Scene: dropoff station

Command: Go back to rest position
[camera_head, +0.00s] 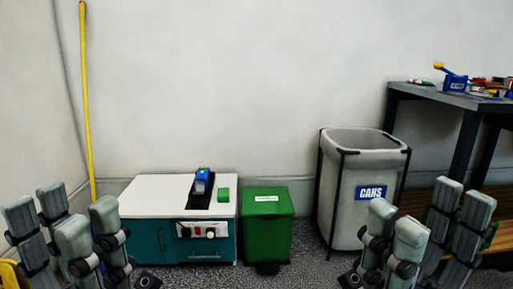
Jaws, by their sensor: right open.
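My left gripper (62,222) is at the lower left of the head view. Its grey padded fingers stand upright and apart, with nothing seen between them. My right gripper (428,216) is at the lower right, in front of the can bin. Its fingers are also upright, spread and empty. Both grippers are in the near foreground, and their lower parts are cut off by the bottom edge.
A teal cabinet (150,190) with a white top holds a blue device (202,178) and a green block (223,195). A green bin (268,228), a grey CANS bin (340,210) and a dark table (440,96) with clutter stand rightward. A yellow pole (85,100) leans left.

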